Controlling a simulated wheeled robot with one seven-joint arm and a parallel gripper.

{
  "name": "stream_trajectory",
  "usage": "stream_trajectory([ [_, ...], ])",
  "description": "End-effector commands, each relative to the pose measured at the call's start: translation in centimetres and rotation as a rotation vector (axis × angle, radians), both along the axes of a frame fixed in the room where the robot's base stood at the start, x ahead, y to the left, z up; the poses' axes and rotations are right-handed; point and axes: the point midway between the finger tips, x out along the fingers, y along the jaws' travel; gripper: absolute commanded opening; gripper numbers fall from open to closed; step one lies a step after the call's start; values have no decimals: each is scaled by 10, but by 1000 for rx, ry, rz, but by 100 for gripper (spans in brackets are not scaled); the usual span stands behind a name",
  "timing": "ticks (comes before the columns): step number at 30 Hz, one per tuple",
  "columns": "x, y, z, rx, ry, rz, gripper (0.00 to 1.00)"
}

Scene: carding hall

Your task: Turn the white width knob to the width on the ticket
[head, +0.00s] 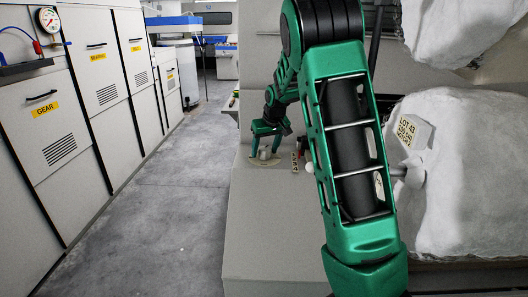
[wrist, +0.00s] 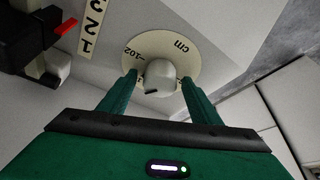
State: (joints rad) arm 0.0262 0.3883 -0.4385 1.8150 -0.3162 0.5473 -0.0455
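The white width knob (wrist: 160,75) stands on a round cream dial plate (wrist: 143,44) in the wrist view. A short dark mark shows on the knob's near side. "cm" and a partly hidden number show on the plate. My gripper (wrist: 159,79) is open, one finger on each side of the knob, with small gaps visible. In the head view my gripper (head: 266,137) reaches down over the knob (head: 264,153) on the grey ledge. The ticket (head: 411,131) on the white fibre at right seems to read "LOT 43, 250 cm, MOTOR 2"; the print is small.
A black part with a red lever (wrist: 64,26) and a numbered strip (wrist: 96,27) lie beside the dial. White fibre bales (head: 465,190) fill the right. Grey cabinets (head: 45,125) line the left. The floor aisle (head: 165,215) between is clear.

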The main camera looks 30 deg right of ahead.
Motion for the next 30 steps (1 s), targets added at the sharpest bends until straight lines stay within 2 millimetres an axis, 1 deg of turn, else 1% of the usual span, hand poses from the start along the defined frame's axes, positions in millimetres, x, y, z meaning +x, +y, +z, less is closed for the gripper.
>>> stream_trajectory([
  [7, 0, 0, 0, 1, 1, -1, 57],
  [11, -3, 0, 7, 0, -1, -1, 57],
  [14, -8, 1, 20, 0, -2, -1, 57],
  [21, -25, 3, 62, 0, -3, -1, 57],
  [24, -31, 4, 77, 0, -2, -1, 57],
  [27, -36, 5, 88, 0, -2, -1, 57],
  [30, -39, 5, 95, 1, 1, -1, 57],
])
